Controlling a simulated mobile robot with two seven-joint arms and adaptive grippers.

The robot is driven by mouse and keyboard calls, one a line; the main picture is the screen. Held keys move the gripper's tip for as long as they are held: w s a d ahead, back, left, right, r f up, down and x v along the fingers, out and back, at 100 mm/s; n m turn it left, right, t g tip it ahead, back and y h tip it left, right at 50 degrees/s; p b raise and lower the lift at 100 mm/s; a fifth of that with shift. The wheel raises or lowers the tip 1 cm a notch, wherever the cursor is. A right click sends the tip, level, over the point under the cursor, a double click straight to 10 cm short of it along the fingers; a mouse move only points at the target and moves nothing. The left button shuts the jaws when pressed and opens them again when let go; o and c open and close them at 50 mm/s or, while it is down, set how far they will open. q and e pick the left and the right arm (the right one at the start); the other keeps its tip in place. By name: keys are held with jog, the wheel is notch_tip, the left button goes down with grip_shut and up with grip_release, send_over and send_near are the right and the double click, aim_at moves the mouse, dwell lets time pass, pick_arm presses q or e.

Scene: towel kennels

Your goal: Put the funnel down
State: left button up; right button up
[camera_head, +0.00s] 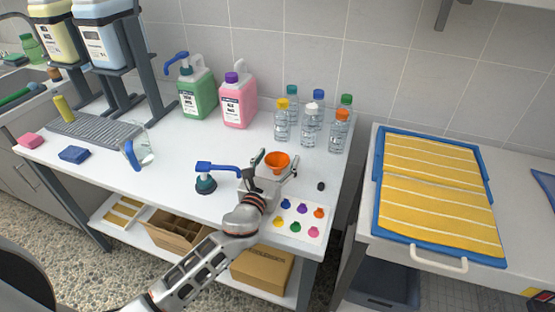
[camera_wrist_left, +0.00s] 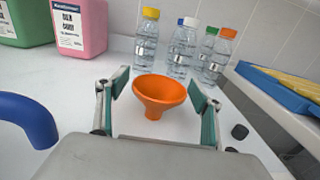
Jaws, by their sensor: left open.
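The orange funnel (camera_head: 277,161) is upright on the white table, wide mouth up. It also shows in the left wrist view (camera_wrist_left: 160,92), between and slightly beyond the fingers. My left gripper (camera_head: 276,164) is open, with one finger on each side of the funnel. In the left wrist view (camera_wrist_left: 159,90) the fingers look apart from its rim, though contact on the far side is hard to tell. The funnel's spout tip seems to meet the table top. My right gripper is not in view.
Several clear bottles (camera_head: 311,124) stand behind the funnel. A blue-handled pump (camera_head: 206,180) is close on the left, a small black cap (camera_head: 320,186) on the right. A card with coloured caps (camera_head: 299,219) lies in front. Green (camera_head: 196,95) and pink (camera_head: 238,102) canisters stand behind.

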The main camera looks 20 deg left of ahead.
pick_arm(q)
jog(key=shift+r, duration=0.15)
jog(key=shift+s, duration=0.2)
jog(key=s, duration=1.1)
jog(key=shift+s+a, duration=0.2)
jog(key=shift+s, duration=0.1)
